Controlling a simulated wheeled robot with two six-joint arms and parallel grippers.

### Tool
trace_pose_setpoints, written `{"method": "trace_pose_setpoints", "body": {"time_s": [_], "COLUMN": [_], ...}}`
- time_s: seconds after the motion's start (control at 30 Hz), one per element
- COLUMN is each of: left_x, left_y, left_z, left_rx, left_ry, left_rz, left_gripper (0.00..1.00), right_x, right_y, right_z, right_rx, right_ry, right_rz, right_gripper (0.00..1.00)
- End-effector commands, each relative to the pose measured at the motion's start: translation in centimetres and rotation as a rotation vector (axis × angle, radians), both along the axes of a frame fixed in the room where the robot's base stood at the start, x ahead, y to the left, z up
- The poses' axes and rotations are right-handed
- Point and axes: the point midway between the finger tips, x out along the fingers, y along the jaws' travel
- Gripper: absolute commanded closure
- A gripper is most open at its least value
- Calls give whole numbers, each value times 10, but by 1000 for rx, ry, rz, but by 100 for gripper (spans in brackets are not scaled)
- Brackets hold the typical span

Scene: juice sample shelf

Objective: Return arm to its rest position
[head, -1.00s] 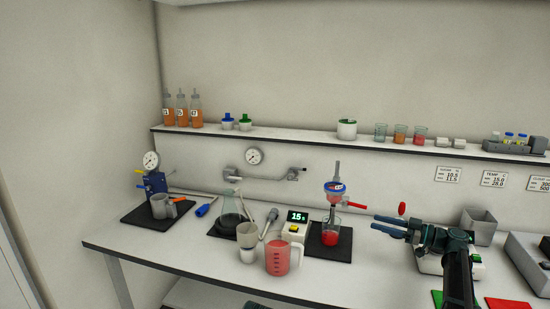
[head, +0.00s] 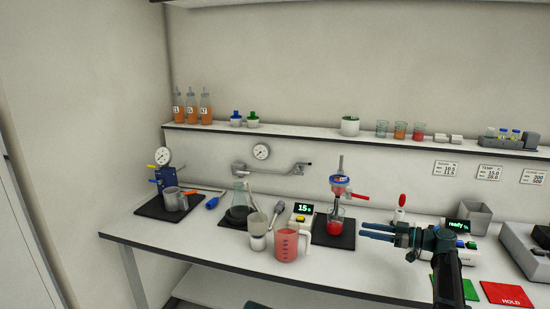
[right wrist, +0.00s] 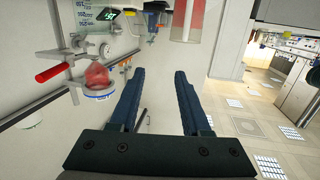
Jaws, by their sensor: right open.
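My right gripper (head: 378,232) is at the right of the head view, over the bench front. Its blue fingers point left and stand apart. In the right wrist view the fingers (right wrist: 161,95) are open with nothing between them. The nearest thing is a stand with a funnel and red handle (head: 340,185), above a beaker of red liquid (head: 335,226) on a black mat, left of the fingertips.
A red-filled pitcher (head: 286,244) stands near the bench's front edge. Right of my arm are a grey bin (head: 474,217), a green pad (head: 455,290) and a red HOLD pad (head: 507,295). Bottles and beakers line the shelf (head: 300,132).

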Motion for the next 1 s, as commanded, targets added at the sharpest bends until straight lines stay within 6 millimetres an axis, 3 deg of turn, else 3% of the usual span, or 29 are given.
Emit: {"method": "trace_pose_setpoints", "body": {"time_s": [0.27,0.47,0.57,0.7,0.83,1.0], "left_x": [0,0,0,0,0,0], "left_y": [0,0,0,0,0,0], "left_z": [4,9,13,20,26,32], "left_rx": [0,0,0,0,0,0], "left_ry": [0,0,0,0,0,0], "left_rz": [0,0,0,0,0,0], "left_gripper": [100,100,100,100,100,100], "right_x": [-24,-64,-105,-184,-254,-314], "right_y": [67,139,188,244,263,259], "right_z": [-28,-63,-90,-130,-156,-167], "right_rx": [-73,-191,-308,-549,-784,-998], "right_ry": [192,433,616,895,1074,1149], "right_rz": [62,106,113,40,-133,-405], "right_gripper": [53,53,53,53,53,53]}}
